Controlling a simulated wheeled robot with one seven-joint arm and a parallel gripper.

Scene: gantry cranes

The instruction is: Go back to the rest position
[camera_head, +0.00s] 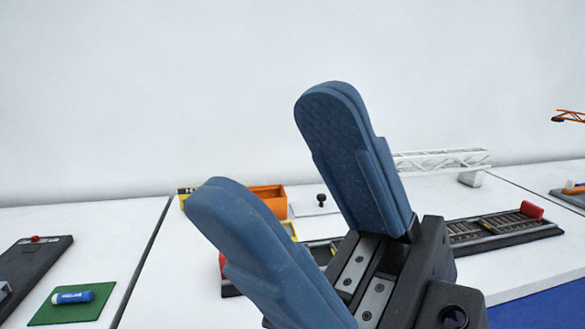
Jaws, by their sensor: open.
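My gripper (287,172) is large in the middle of the head view, raised in front of the tables. Its two blue fingers are spread apart with nothing between them. It hides part of the track and of the things behind it. No mark for a rest position shows.
Behind my gripper are an orange bin (268,198), a black knob (321,200), a white truss (440,161) and a dark rail track (495,230) with red end stops. At left, a blue-and-white cylinder (72,297) lies on a green mat (98,309) near a dark panel (35,268).

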